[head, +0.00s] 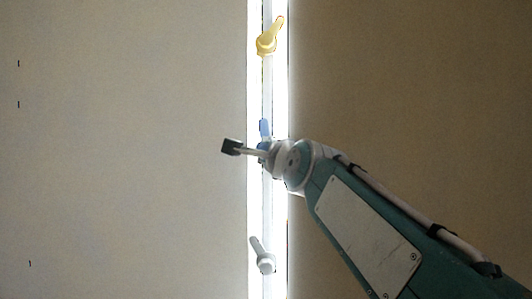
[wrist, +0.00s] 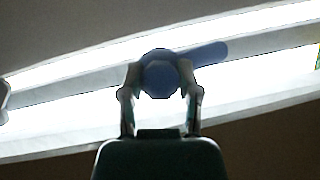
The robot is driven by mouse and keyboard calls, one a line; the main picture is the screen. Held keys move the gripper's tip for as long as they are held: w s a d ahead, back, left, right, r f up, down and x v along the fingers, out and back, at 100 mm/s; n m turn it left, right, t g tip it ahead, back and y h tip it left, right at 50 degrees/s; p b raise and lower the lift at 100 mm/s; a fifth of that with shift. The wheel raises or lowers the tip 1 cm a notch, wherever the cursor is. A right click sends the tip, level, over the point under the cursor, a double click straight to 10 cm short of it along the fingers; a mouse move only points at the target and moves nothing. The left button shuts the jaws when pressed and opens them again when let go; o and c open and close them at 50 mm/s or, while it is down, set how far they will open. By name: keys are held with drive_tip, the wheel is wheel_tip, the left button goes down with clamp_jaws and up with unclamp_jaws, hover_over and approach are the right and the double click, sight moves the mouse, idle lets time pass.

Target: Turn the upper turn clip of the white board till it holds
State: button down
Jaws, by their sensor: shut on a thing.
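The blue turn clip (head: 264,128) sits midway down the bright strip, its lever pointing up along the strip. In the wrist view the round blue clip (wrist: 160,76) is between my gripper's two fingers (wrist: 161,90), and its lever sticks out to the upper right. My gripper (head: 267,148) is shut on this blue clip; its fingertips are small and partly hidden in the head view. A yellow turn clip (head: 267,44) is higher on the strip, its lever tilted up and right. I cannot tell which panel is the white board.
A grey turn clip (head: 265,262) is lower on the strip, its lever tilted up and left. A pale panel (head: 120,180) fills the left and a brownish panel (head: 410,90) the right. The bright strip (head: 281,95) runs vertically between them.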

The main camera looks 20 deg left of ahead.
drive_tip(key=n, duration=0.1)
drive_tip(key=n+g, duration=0.1)
drive_tip(key=n+h, duration=0.1)
drive_tip(key=n, duration=0.1)
drive_tip(key=shift+w+a+f, duration=0.1)
drive_tip(key=shift+f, duration=0.15)
drive_tip(key=n+g+h, duration=0.1)
drive_tip(key=n, duration=0.2)
drive_tip(key=shift+h, duration=0.3)
drive_tip(key=n+h, duration=0.1)
drive_tip(key=n, duration=0.2)
drive_tip(key=shift+a+h, duration=0.1)
drive_tip(key=shift+h, duration=0.2)
drive_tip(key=shift+f+n+g+h, duration=0.1)
drive_tip(key=shift+n+g+h, duration=0.2)
drive_tip(key=shift+n+h, duration=0.95)
drive_tip(key=shift+n, duration=0.35)
drive_tip(key=c, duration=0.6)
unclamp_jaws()
drive_tip(key=shift+r+y, duration=0.2)
drive_tip(key=shift+y, duration=0.05)
